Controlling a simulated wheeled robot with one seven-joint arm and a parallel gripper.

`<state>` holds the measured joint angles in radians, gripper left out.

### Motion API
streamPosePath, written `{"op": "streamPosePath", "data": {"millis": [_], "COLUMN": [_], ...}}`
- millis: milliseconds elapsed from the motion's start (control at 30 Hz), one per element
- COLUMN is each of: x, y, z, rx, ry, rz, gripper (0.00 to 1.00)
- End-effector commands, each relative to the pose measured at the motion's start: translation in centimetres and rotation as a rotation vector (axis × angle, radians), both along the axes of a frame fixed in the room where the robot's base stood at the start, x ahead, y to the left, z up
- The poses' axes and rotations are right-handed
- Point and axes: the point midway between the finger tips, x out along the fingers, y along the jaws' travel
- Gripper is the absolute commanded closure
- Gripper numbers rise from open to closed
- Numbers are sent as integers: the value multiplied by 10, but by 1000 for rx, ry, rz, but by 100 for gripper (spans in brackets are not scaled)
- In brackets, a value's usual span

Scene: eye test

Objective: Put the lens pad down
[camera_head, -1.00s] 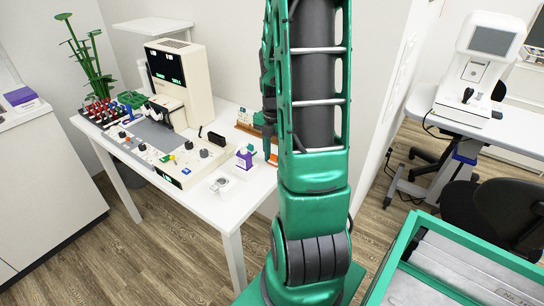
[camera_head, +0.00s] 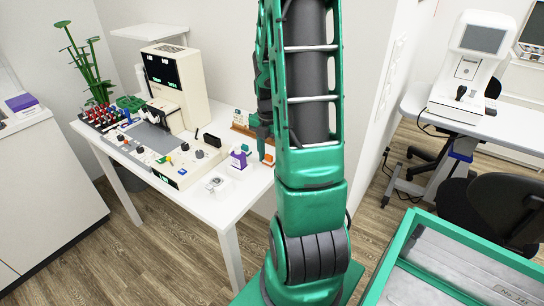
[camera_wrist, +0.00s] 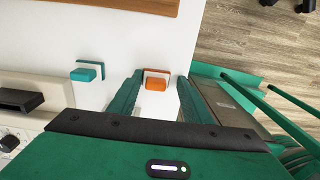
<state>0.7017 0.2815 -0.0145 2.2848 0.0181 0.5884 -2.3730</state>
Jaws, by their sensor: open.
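The fingers are apart, with a gap visible on either side of the pad. A teal pad (camera_wrist: 88,72) of similar shape sits to the left, clear of the fingers. In the head view, the orange pad (camera_head: 269,159) shows as a small patch at the table's right edge. My arm partly hides my gripper there.
A wooden board (camera_wrist: 140,3) lies beyond the pads. A cream device (camera_head: 178,82) and a control panel (camera_head: 170,152) fill the table's left part.

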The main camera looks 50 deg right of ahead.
Motion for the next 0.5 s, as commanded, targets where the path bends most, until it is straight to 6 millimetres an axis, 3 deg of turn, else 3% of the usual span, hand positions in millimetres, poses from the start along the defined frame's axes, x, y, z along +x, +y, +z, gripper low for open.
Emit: {"op": "streamPosePath", "data": {"millis": [300, 500], "x": [6, 9], "y": [3, 3], "z": [-9, 9], "rx": [7, 5], "ry": [15, 12], "rz": [4, 5], "gripper": [48, 48]}}
